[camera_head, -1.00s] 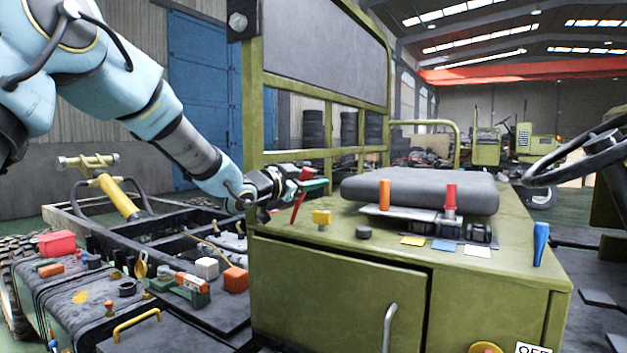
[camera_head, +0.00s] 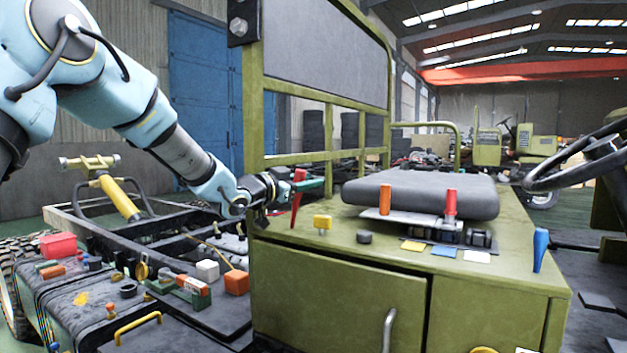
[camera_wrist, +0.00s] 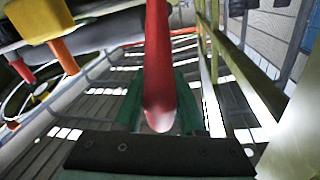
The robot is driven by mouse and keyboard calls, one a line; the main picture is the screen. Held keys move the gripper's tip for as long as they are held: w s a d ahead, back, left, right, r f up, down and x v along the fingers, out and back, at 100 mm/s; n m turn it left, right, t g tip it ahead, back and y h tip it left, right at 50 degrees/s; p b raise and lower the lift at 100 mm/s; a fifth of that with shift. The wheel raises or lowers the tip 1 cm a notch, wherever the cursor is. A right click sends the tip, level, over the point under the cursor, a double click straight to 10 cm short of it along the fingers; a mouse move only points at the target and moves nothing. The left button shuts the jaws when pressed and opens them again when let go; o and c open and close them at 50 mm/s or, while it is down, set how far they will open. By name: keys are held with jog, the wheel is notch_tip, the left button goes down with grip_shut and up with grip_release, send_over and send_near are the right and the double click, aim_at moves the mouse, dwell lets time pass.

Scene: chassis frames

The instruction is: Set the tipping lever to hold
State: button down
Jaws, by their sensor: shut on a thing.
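A long red lever (camera_head: 296,212) stands on the left end of the olive deck, beside the frame post, nearly upright with a slight lean right at its top. My gripper (camera_head: 308,186) reaches it from the left and is shut on its upper part. In the wrist view the red lever (camera_wrist: 158,75) runs between the green fingers (camera_wrist: 160,105) of my gripper, its rounded end towards the palm. No label or hold mark shows by the lever, so its setting cannot be read.
A yellow knob (camera_head: 321,222) and a black knob (camera_head: 364,237) stand just right of the lever. Orange (camera_head: 385,199) and red (camera_head: 450,202) handles stand by the grey seat (camera_head: 420,192); a blue lever (camera_head: 540,248) is far right. The olive frame (camera_head: 253,130) rises close behind my gripper.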

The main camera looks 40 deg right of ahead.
jog(key=shift+w+a+r+n, duration=0.1)
jog(key=shift+w+a+n, duration=0.05)
jog(key=shift+w+n, duration=0.45)
jog(key=shift+w+a+r+n, duration=0.1)
jog(key=shift+w+a+n, duration=0.05)
jog(key=shift+w+n, duration=0.4)
jog(key=c, duration=0.5)
grip_release()
jog(key=shift+a, duration=0.1)
jog(key=s+a+b, duration=0.1)
jog(key=a+b, duration=0.1)
jog(key=a, duration=0.8)
jog(key=shift+a+f, duration=0.3)
jog(key=shift+f, duration=0.05)
jog(key=shift+a, duration=0.1)
